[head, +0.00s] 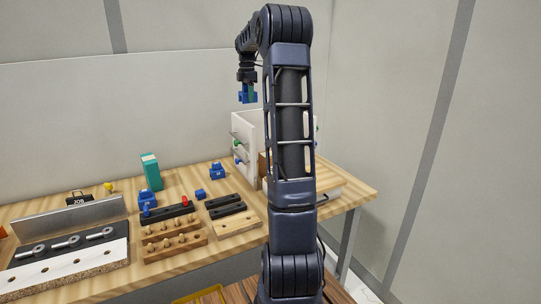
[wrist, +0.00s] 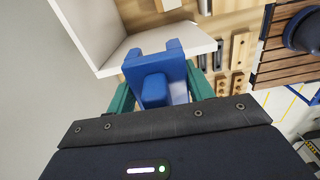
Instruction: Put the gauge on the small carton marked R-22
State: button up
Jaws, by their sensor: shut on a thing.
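My gripper (head: 247,88) is raised above the back of the bench, near the white panel assembly. Its green fingers (wrist: 158,95) are shut on a blue forked block (wrist: 160,65), which also shows in the head view (head: 246,98). I take this block to be the gauge, but no marking on it is readable. I can read no R-22 mark in either view. A brown box-like piece (head: 262,166) shows partly behind my arm; I cannot tell whether it is the carton.
White panels (head: 243,128) stand upright on the wooden bench (head: 210,252). A teal box (head: 151,172), a blue fixture (head: 217,170), a small blue block (head: 200,193) and peg racks (head: 174,240) occupy the bench. The white panel (wrist: 100,30) is close to the held block in the wrist view.

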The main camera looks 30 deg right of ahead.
jog(key=s+d, duration=0.5)
jog(key=d, duration=0.4)
send_near(262, 155)
jog(key=d, duration=0.2)
jog(key=d+f, duration=0.1)
jog(key=d, duration=0.1)
jog(key=shift+s+d, duration=0.2)
jog(key=shift+d, duration=0.05)
jog(key=shift+f, duration=2.65)
jog(key=shift+f, duration=0.1)
jog(key=o, duration=1)
jog(key=shift+o, duration=0.2)
